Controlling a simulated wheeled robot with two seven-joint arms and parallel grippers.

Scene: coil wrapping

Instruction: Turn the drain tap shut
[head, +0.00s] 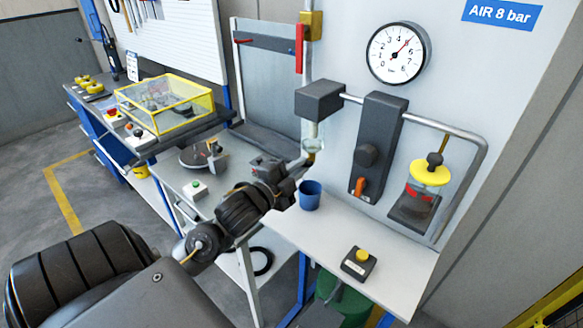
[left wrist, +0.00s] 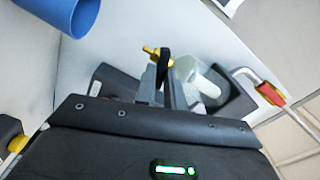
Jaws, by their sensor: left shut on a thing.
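The drain tap (head: 311,158) is a small brass piece under the clear filter bowl (head: 313,135), which hangs from a dark grey block (head: 320,100) on the wall. My left gripper (head: 305,162) reaches up to it from the lower left and is shut on it. In the left wrist view the brass tap (left wrist: 152,51) shows at the tips of my dark fingers (left wrist: 163,68), with the pale bowl (left wrist: 188,72) just beyond. The fingers hide part of the tap, and I cannot tell its exact angle. My right gripper is not in view.
A blue cup (head: 310,195) stands on the white shelf (head: 290,232) close below my left gripper.

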